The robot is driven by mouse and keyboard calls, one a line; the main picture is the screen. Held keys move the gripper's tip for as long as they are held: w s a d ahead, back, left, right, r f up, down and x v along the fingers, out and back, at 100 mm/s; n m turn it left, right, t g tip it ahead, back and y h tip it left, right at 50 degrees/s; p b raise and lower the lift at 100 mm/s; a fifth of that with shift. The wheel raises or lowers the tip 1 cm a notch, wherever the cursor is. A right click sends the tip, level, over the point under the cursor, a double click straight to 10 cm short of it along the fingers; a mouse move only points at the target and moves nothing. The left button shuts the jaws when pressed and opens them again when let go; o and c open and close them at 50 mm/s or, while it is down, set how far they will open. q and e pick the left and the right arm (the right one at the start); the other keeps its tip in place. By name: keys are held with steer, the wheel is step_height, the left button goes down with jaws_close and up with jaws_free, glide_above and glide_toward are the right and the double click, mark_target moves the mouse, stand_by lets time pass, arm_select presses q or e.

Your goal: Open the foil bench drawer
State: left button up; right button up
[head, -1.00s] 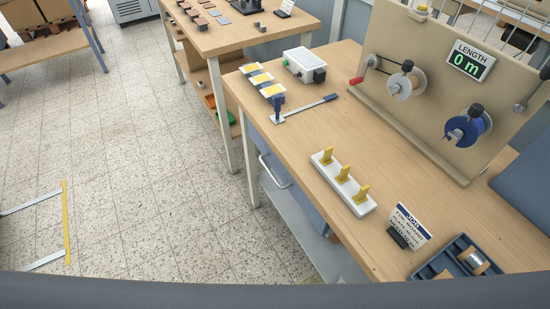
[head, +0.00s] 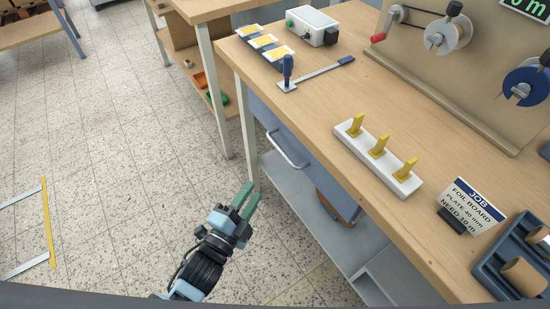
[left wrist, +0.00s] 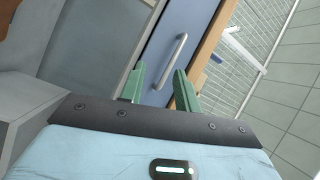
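The foil bench drawer (head: 313,165) has a blue-grey front under the wooden bench top and looks shut. Its pale bar handle (head: 287,150) is on the front. My left gripper (head: 246,196) is in front of the bench, short of the handle and apart from it. In the left wrist view, the drawer front (left wrist: 186,28) and the handle (left wrist: 171,61) lie beyond the two green fingertips (left wrist: 157,83). The fingers are apart with nothing between them. My right gripper is not in view.
The bench top (head: 330,90) carries a white block with yellow pegs (head: 378,150), a job sign (head: 468,210), a blue-handled lever (head: 310,75) and a spool panel. A grey lower shelf (head: 330,235) runs under the drawer.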

arm_select(q)
steer(key=w+d+r+m+h, duration=0.2)
steer(key=w+d+r+m, duration=0.2)
steer(key=w, duration=0.5)
steer(key=shift+w+d+h+b, duration=0.25)
steer(key=shift+d+h+b, duration=0.05)
steer(key=shift+d, duration=0.85)
steer(key=shift+r, duration=0.1)
jaws_close()
